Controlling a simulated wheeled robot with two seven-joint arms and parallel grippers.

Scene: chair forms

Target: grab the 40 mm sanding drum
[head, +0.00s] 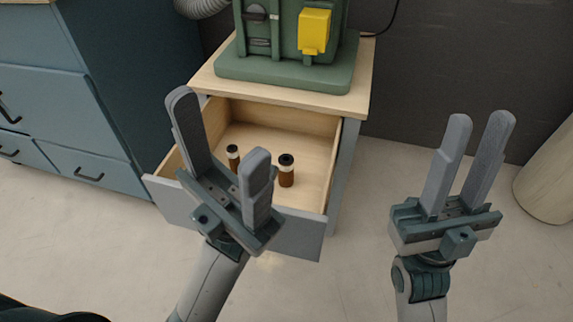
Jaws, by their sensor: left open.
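Two upright cylinders with dark tops, pale bands and brown bodies stand in the open drawer (301,211), and they look like sanding drums. The right drum (287,172) looks a little larger and is fully visible. The left drum (233,157) is partly hidden behind my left gripper. No size marking is readable, so I cannot tell which is 40 mm. My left gripper (220,125) is open and empty, over the drawer's front left part, with its fingers pointing up the picture. My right gripper (481,118) is open and empty, well right of the drawer.
The drawer belongs to a wooden-topped cabinet (358,92). A green machine (285,72) with a yellow box (314,31) stands on top. A blue drawer cabinet (125,110) stands to the left. A pale cylinder (548,180) stands at the far right. Floor between is clear.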

